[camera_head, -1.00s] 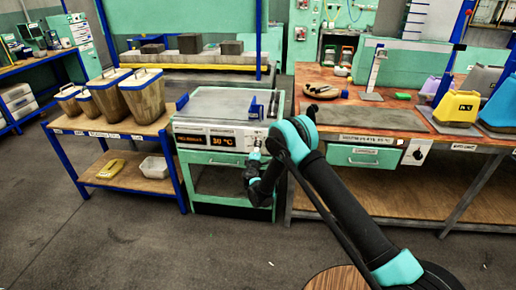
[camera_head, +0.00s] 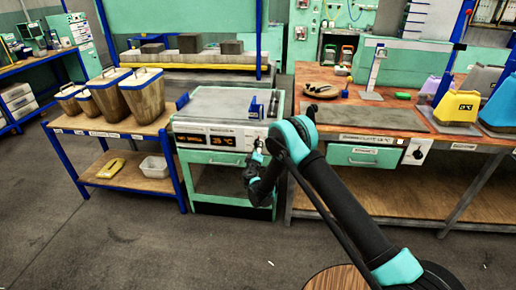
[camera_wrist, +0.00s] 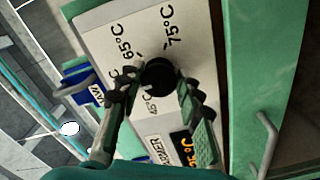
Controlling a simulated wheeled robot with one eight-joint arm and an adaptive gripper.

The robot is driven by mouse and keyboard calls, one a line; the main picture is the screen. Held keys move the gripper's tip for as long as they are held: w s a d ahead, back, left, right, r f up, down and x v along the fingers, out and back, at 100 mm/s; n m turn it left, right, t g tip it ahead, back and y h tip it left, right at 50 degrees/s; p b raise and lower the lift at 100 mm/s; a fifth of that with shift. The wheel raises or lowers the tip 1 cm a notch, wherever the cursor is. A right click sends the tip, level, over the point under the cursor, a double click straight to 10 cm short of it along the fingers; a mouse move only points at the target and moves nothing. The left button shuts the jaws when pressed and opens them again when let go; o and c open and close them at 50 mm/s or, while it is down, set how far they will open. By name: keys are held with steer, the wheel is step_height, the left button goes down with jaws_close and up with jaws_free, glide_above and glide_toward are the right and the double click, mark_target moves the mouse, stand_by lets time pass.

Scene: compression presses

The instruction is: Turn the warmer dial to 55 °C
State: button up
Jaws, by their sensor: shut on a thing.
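The warmer (camera_head: 222,110) is a green cabinet with a pale top and a white front panel, left of centre in the head view. Its orange display (camera_head: 222,141) shows a number in °C, too small to read surely. In the wrist view the black round dial (camera_wrist: 159,74) sits on the white panel, with 45 °C, 65 °C and 75 °C marks visible around it. A finger covers the area between 45 and 65. My gripper (camera_wrist: 154,88) is shut on the dial, one finger on each side. In the head view my gripper (camera_head: 257,155) is at the panel's right end. The dial's pointer is not clear.
A green drawer front with a handle (camera_wrist: 266,140) lies beside the panel in the wrist view. A shelf with wooden bins (camera_head: 147,98) stands left of the warmer. A wooden workbench (camera_head: 380,115) stands right. Floor in front is clear.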

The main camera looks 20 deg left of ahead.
steer(key=o, duration=1.1)
steer(key=shift+o, duration=0.2)
steer(key=shift+s, duration=0.1)
steer(key=v, duration=0.7)
steer(key=shift+s, duration=0.15)
